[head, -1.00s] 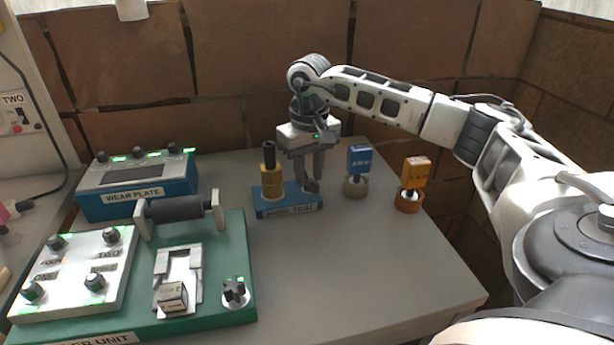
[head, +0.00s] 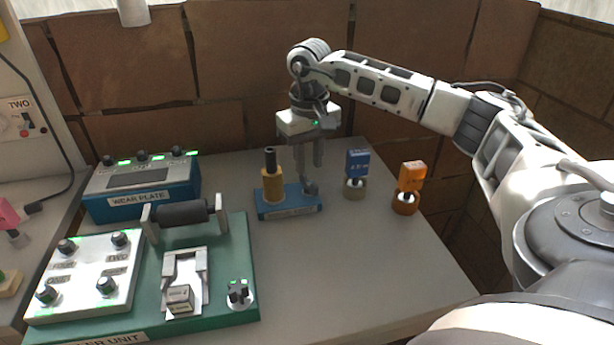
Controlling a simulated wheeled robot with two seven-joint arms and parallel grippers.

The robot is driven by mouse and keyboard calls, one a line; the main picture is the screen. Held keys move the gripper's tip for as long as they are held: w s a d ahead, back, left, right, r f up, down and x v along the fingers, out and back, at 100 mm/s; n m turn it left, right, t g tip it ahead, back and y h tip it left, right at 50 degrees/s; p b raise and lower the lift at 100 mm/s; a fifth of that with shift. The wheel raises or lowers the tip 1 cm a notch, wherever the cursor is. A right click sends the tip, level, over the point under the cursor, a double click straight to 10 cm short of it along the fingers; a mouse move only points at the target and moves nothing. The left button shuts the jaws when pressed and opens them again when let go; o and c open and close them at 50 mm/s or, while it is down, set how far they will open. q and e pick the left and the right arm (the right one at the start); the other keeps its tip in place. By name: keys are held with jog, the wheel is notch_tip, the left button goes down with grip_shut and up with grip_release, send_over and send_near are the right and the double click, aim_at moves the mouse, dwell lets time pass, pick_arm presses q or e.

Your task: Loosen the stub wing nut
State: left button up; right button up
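A small dark grey knob (head: 309,188), which could be the stub wing nut, sits at the right end of a blue base (head: 290,208). Its wings are too small to make out. My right gripper (head: 309,170) points down just above this knob, fingers apart with nothing visible between them. A gold cylinder with a black top (head: 271,182) stands on the left part of the base. A dark winged knob (head: 238,292) sits on a pale disc at the green unit's right corner. My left gripper is not in view.
Blue-topped plug (head: 357,161) and orange-topped plug (head: 411,177) stand right of the base. The green unit (head: 235,240) carries a dark roller (head: 182,213) and a white knob panel (head: 85,315). A blue wear plate box (head: 140,185) stands behind. The table's front right is clear.

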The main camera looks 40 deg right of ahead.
aim_at(309, 179)
dwell(0.4)
jog(key=shift+f, duration=0.1)
jog(key=shift+f+b, duration=1.15)
jog(key=shift+f, duration=0.85)
grip_shut()
